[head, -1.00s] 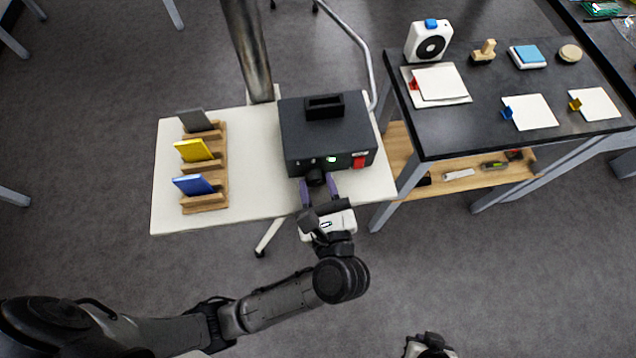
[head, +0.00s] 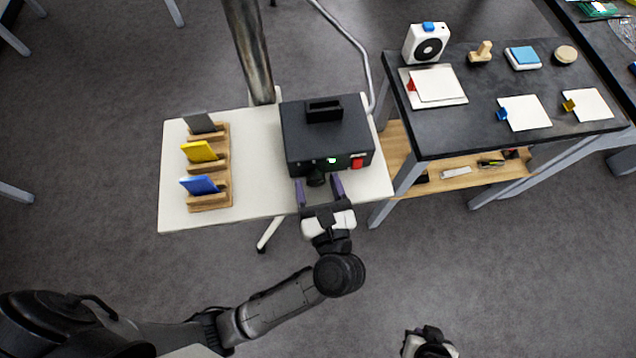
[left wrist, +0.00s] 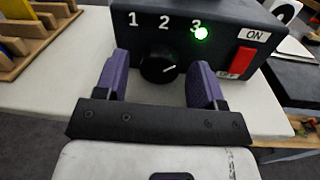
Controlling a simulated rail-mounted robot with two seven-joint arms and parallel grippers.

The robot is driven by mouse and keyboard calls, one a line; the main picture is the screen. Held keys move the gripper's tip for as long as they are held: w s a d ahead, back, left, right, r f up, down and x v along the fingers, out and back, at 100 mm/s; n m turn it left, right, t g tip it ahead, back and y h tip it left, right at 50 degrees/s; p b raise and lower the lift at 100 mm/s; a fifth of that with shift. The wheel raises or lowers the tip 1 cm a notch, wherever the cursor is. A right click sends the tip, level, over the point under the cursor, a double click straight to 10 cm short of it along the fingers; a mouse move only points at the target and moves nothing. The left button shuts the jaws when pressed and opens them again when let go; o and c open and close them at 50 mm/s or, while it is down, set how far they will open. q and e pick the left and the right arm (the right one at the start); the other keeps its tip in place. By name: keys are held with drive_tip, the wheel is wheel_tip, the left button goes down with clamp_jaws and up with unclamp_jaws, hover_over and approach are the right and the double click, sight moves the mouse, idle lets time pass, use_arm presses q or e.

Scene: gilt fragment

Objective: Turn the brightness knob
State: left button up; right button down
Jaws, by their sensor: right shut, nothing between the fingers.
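The black control box (head: 326,135) stands on the white table. The numerals 1, 2 and 3 stand above the knob, and a green light (left wrist: 201,33) glows at the 3. My left gripper (head: 318,184) is open, with one purple finger on each side of the knob in the left wrist view (left wrist: 162,64). Gaps show between the fingers and the knob. My right gripper (head: 429,343) is shut at the bottom edge of the head view, partly cut off.
A red switch (left wrist: 243,61) with ON and OFF labels sits right of the knob. A wooden rack (head: 212,201) with grey, yellow and blue cards stands left on the table. A dark bench (head: 480,105) with small items stands at the right.

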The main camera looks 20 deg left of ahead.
use_arm(q)
drive_tip(key=v, duration=1.4)
idle(0.4)
